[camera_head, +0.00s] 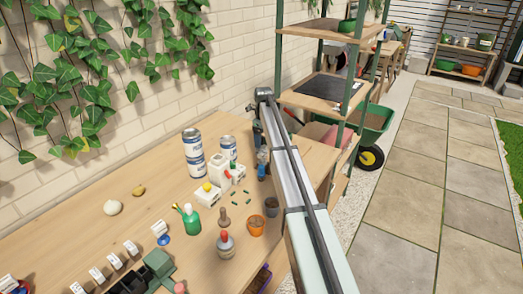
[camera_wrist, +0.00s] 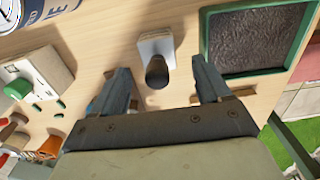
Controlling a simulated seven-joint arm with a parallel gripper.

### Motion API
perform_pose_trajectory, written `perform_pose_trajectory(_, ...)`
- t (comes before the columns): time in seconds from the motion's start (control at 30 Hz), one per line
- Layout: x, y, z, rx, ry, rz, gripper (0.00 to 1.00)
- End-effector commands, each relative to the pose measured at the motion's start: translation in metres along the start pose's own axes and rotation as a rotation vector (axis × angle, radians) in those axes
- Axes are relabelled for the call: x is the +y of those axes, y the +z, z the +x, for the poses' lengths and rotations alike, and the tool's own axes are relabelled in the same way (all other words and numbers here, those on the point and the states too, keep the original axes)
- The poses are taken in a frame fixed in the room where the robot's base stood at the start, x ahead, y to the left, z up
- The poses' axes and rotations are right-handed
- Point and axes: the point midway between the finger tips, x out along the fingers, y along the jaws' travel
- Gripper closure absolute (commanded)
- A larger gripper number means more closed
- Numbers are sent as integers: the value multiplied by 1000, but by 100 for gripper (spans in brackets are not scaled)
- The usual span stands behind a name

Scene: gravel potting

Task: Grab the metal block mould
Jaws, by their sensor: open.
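In the wrist view, a pale grey metal square piece with a dark upright handle, which looks like the metal block mould (camera_wrist: 153,44), stands on the wooden bench. The handle's rounded dark end points toward the camera. My gripper (camera_wrist: 160,67) is open, one finger on each side of the handle with a gap on both sides. I cannot tell how high the fingers are above the bench. In the head view my gripper (camera_head: 262,163) is low over the bench beside the cans, and the mould is hidden behind my arm.
A green-rimmed tray (camera_wrist: 250,73) of dark soil lies close right of the mould. A white box with a green knob (camera_wrist: 42,72) and a can (camera_wrist: 50,5) are to the left. Bottles and an orange pot (camera_head: 256,226) stand nearer on the bench (camera_head: 90,222).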

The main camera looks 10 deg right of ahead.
Motion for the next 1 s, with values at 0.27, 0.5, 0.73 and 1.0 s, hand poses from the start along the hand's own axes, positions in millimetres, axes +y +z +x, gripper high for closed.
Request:
perform_pose_trajectory(0.27, 2, 7, 34, 1, 1, 0, 23)
perform_pose_trajectory(0.5, 2, 7, 48, 0, 0, 0, 23)
perform_pose_trajectory(0.73, 1, 7, 47, 0, 0, 0, 33)
perform_pose_trajectory(1.0, 2, 7, 47, 0, 0, 0, 59)
